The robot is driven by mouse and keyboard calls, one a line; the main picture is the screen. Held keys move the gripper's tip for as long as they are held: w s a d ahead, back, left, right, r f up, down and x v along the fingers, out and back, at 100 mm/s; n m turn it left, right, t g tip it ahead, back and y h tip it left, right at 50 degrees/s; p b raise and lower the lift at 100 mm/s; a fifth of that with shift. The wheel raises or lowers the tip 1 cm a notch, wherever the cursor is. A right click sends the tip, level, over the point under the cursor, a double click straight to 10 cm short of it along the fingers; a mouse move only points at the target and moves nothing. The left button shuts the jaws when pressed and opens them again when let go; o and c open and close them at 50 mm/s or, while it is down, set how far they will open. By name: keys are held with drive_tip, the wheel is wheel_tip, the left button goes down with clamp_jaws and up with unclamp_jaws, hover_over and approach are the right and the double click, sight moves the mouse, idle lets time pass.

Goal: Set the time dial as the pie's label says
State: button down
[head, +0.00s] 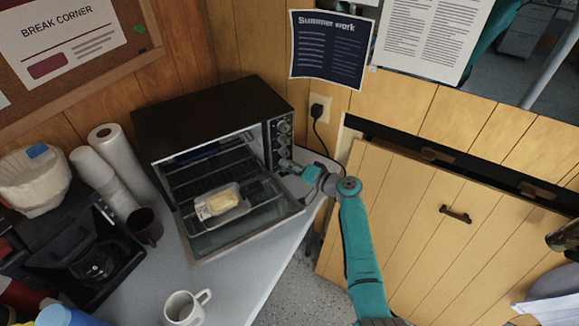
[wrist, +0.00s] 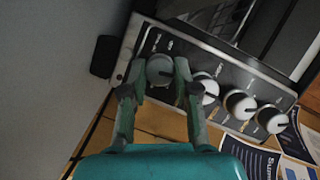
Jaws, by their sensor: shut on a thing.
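The pie (head: 223,202) sits in a light tray on the rack at the open front of the toaster oven (head: 205,110). A small pale label (head: 202,209) shows at the tray's left end; its writing is too small to read. The oven's right-hand panel has a column of several dials. My gripper (head: 287,166) is at the lowest dial. In the wrist view its fingers (wrist: 160,84) are closed on either side of that dial (wrist: 159,69). The marks around the dials are too blurred to read, so I cannot tell which is the time dial.
The oven door (head: 245,232) hangs open over the counter (head: 238,282). A dark mug (head: 146,228), a white mug (head: 184,307), paper rolls and a coffee maker (head: 85,258) stand left and in front. A plug and cord (head: 317,112) are behind the oven's right side.

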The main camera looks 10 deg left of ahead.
drive_tip(key=c, duration=0.9)
unclamp_jaws()
drive_tip(key=shift+o, duration=0.2)
drive_tip(key=shift+d, duration=0.1)
drive_tip(key=shift+v, duration=3.95)
drive_tip(key=shift+s, duration=0.1)
